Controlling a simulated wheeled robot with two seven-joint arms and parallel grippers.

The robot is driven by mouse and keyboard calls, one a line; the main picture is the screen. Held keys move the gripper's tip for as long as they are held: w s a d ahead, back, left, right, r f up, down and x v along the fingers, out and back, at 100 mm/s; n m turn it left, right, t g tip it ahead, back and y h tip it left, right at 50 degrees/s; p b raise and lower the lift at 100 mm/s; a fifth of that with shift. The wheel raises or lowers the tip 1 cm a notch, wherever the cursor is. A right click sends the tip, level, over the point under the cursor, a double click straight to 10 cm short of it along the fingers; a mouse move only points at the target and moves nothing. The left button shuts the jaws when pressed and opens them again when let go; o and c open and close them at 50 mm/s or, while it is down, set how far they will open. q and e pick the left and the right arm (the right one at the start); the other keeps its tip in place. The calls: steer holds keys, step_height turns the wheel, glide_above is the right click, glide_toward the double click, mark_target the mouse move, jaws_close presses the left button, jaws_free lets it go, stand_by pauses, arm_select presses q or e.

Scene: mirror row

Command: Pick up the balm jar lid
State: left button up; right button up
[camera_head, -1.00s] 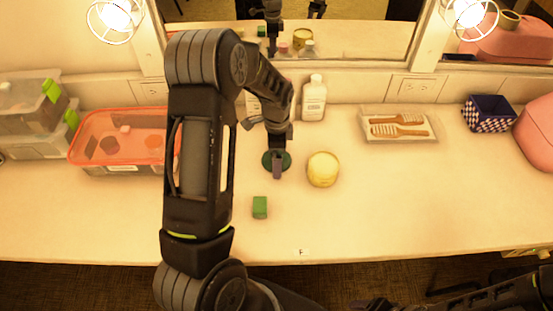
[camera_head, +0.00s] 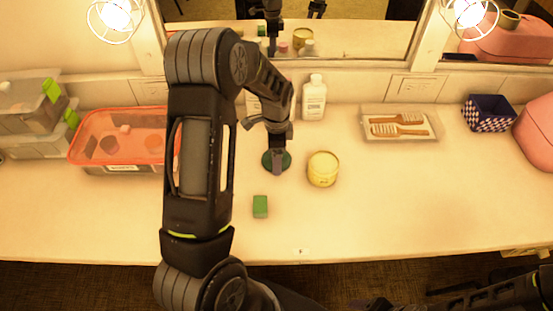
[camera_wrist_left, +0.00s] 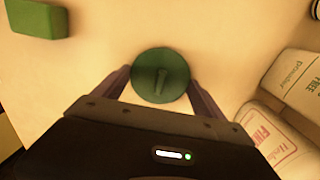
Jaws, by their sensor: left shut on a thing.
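In the head view my left gripper (camera_head: 277,163) points down and covers part of the lid. I cannot tell whether the lid is clear of the counter. A yellow round jar (camera_head: 323,170) stands just right of it. My right arm (camera_head: 470,301) shows at the bottom right; its gripper is dark and hard to make out.
A green block (camera_head: 260,206) lies in front of the lid. White bottles (camera_head: 313,98) stand behind. A red-rimmed bin (camera_head: 88,135) is at left, a brush tray (camera_head: 432,138) and a checkered box (camera_head: 488,114) at right. The front right counter is clear.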

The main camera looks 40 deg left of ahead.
arm_select(q)
step_height(320, 180, up, 10)
steer(key=shift+f+b, duration=0.25)
steer(key=shift+b, duration=0.6)
steer(key=shift+r, duration=0.3)
